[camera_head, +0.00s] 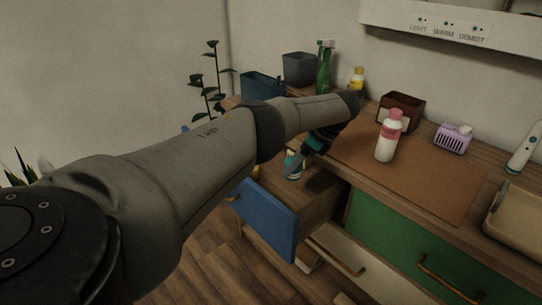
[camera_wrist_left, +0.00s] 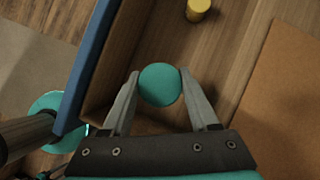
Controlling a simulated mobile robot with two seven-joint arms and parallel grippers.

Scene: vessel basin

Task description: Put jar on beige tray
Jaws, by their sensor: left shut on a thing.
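The jar shows in the left wrist view as a round teal lid (camera_wrist_left: 159,88), seen from above between the fingers. In the head view its teal top (camera_head: 293,160) shows inside the open blue-fronted drawer (camera_head: 267,222). My left gripper (camera_wrist_left: 160,74) is shut on the jar, one finger on each side; in the head view the gripper (camera_head: 301,166) is partly hidden by my arm. The jar's lower body is mostly hidden. The beige tray (camera_head: 490,222) lies on the counter at the right edge of the head view, partly cut off. My right gripper is not in view.
A yellow-capped item (camera_wrist_left: 198,7) stands in the drawer. A brown mat (camera_head: 425,185) on the counter holds a white bottle with a pink cap (camera_head: 387,140). A brown box (camera_head: 401,110), a purple basket (camera_head: 453,139) and a toothbrush (camera_head: 524,150) stand behind. The mat's front is clear.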

